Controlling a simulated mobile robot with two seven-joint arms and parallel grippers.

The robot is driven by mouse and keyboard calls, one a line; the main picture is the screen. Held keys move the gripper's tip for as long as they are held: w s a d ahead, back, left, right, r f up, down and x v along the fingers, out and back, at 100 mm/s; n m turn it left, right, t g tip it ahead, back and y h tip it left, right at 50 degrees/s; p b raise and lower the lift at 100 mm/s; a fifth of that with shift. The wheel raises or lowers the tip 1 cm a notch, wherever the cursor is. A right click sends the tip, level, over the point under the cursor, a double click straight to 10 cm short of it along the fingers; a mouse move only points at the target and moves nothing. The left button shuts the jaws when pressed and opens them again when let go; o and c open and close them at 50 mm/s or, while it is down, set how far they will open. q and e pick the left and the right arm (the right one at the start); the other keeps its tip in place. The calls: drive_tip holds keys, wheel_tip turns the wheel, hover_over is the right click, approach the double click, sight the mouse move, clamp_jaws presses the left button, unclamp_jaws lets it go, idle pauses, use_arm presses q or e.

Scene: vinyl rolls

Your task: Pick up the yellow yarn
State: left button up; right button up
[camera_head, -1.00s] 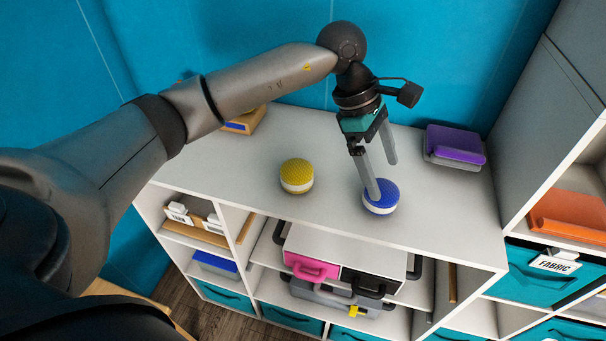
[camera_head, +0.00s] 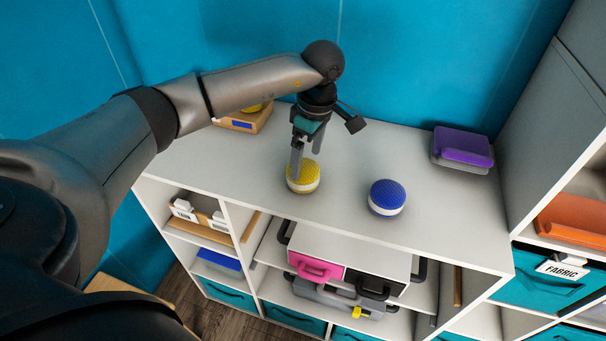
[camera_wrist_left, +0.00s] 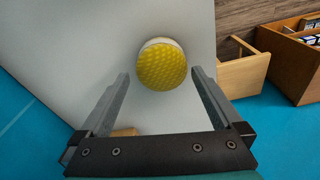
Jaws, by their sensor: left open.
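The yellow yarn (camera_head: 304,177), a ball with a white band, sits on the white shelf top. In the left wrist view the yellow yarn (camera_wrist_left: 162,66) lies just beyond the fingertips, centred between them. My left gripper (camera_head: 306,160) is open and above the yarn, its fingers pointing down; one finger overlaps the yarn in the head view. In the left wrist view the left gripper (camera_wrist_left: 160,76) shows its two fingers wide apart with nothing between them. My right gripper is not in view.
A blue yarn ball (camera_head: 386,197) sits to the right on the same shelf top (camera_head: 350,160). Purple and grey boxes (camera_head: 462,149) stand at the back right. A wooden box (camera_head: 245,119) is at the back left. A tall cabinet borders the right side.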

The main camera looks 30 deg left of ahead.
sight(304, 166)
use_arm(q)
drive_tip(key=shift+s+a+f, duration=0.1)
drive_tip(key=shift+a+f, duration=0.1)
drive_tip(key=shift+f, duration=1.2)
drive_tip(key=shift+s+a+f, duration=0.1)
drive_tip(key=shift+a+f, duration=0.05)
drive_tip(key=shift+f, duration=1.2)
drive_tip(key=shift+c, duration=0.2)
drive_tip(key=c, duration=1)
drive_tip(key=shift+c, duration=0.2)
drive_tip(key=shift+r, duration=0.1)
